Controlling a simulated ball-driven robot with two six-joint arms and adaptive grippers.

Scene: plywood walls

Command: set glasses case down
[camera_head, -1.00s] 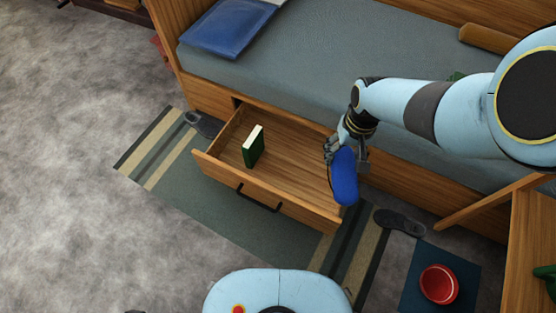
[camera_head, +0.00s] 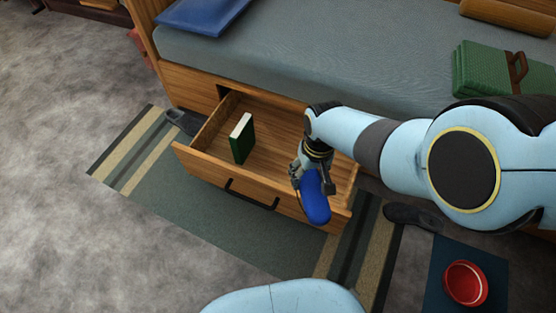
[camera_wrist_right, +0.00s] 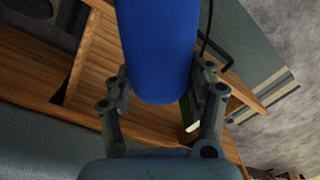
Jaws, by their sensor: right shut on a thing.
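The glasses case (camera_head: 315,196) is blue and rounded. My right gripper (camera_head: 312,176) is shut on it and holds it over the right front part of the open drawer (camera_head: 225,182). In the right wrist view the case (camera_wrist_right: 160,50) sits between the two fingers (camera_wrist_right: 160,92) and hides part of the drawer behind it. The drawer is wooden, pulled out from under the bed, with a dark handle on its front. My left gripper is not in view.
A green book (camera_head: 242,138) stands upright inside the drawer. The bed (camera_head: 330,60) lies behind, with a blue pillow (camera_head: 203,14) and a folded green blanket (camera_head: 490,72). A striped rug (camera_head: 190,205), a dark slipper (camera_head: 412,216) and a red bowl (camera_head: 465,283) are on the floor side.

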